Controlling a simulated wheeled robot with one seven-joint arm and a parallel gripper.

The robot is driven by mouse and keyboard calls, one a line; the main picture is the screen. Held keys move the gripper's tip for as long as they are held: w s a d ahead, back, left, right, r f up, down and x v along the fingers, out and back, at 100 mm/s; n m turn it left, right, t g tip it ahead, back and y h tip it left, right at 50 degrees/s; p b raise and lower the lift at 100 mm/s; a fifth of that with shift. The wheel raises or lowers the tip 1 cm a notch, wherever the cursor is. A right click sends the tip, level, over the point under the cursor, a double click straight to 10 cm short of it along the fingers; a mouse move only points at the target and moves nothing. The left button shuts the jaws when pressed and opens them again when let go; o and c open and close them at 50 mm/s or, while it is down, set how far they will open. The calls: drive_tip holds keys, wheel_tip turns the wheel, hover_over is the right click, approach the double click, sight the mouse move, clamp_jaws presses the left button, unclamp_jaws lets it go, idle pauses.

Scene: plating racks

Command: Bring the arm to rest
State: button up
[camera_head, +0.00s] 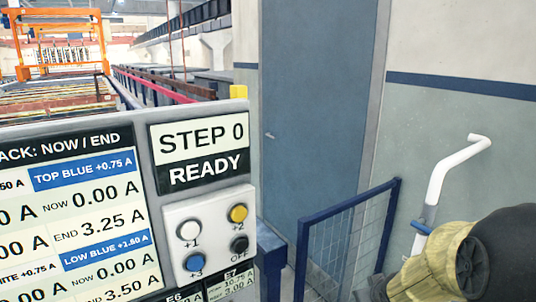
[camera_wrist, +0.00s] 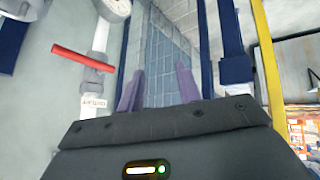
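My gripper (camera_wrist: 160,85) shows in the wrist view with two purple fingers spread apart. Nothing is held between them, and they do not touch anything that I can see. Behind the fingers is a grey-blue tiled or meshed surface. The gripper is not visible in the head view. At the lower right of the head view is a yellowish, worn-looking shape with a dark round end; I cannot tell whether it is part of my arm.
A control panel (camera_head: 157,190) stands close at left, reading STEP 0 READY, with several round buttons. A blue railing (camera_head: 345,222) stands before a blue door (camera_head: 315,90). A white bent pipe (camera_head: 452,165) is at right. In the wrist view, a red bar (camera_wrist: 82,57) crosses a pipe.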

drive_tip(key=s+a+f+m+g+y+p, duration=0.1)
drive_tip(key=s+a+g, duration=0.4)
drive_tip(key=s+a, duration=0.4)
drive_tip(key=s, duration=0.3)
drive_tip(key=shift+s+a+m+p, duration=0.3)
drive_tip(key=shift+s+a, duration=0.05)
drive_tip(key=shift+s, duration=0.05)
